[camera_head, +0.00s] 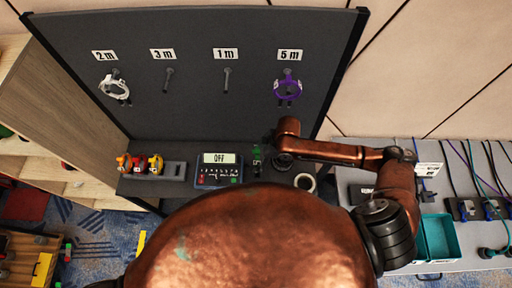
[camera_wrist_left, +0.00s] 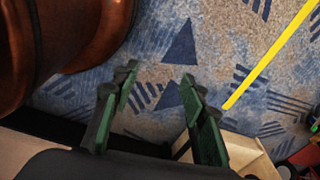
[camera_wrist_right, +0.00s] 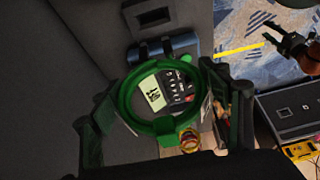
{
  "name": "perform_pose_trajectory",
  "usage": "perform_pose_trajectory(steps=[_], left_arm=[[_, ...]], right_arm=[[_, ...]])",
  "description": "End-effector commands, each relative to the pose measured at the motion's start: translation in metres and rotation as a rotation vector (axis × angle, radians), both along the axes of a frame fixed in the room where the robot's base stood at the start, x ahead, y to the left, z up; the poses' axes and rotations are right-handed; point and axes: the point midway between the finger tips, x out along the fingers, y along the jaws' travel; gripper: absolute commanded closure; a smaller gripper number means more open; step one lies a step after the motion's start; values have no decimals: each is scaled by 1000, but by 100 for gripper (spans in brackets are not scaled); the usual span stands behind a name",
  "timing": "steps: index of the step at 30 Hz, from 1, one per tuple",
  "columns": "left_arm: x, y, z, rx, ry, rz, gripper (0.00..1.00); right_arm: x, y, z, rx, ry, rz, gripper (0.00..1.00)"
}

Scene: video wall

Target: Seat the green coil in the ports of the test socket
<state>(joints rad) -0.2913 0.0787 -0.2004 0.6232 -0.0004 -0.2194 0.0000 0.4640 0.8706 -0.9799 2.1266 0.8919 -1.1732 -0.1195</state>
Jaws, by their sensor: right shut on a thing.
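The green coil (camera_wrist_right: 126,104) is held between the fingers of my right gripper (camera_wrist_right: 155,112) in the right wrist view. In the head view only a small green part (camera_head: 257,154) shows beside my right gripper (camera_head: 266,158). The tester with an OFF display (camera_head: 205,177) stands left of it on the dark bench; its display and keys show through and beyond the coil in the right wrist view (camera_wrist_right: 177,88). I cannot tell whether the coil's plugs touch any ports. My left gripper (camera_wrist_left: 155,85) is open and empty above the carpet.
A grey block (camera_head: 176,171) with orange, yellow and red coils stands left of the tester. White (camera_head: 113,84) and purple (camera_head: 286,88) coils hang on the dark panel; two pegs are bare. A pale ring (camera_head: 305,182) lies to the right. A teal bin (camera_head: 440,238) is at far right.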

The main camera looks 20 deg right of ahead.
Motion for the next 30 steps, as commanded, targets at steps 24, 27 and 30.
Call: perform_pose_trajectory(steps=[24,27,30], left_arm=[[-8,2,-53,2,10,1,60],[-9,2,-54,2,11,1,60],[-10,2,-55,2,13,2,60]], right_arm=[[-2,0,-50,-1,2,12,58],[-1,1,-56,0,0,13,58],[-1,1,-61,-1,-1,14,58]])
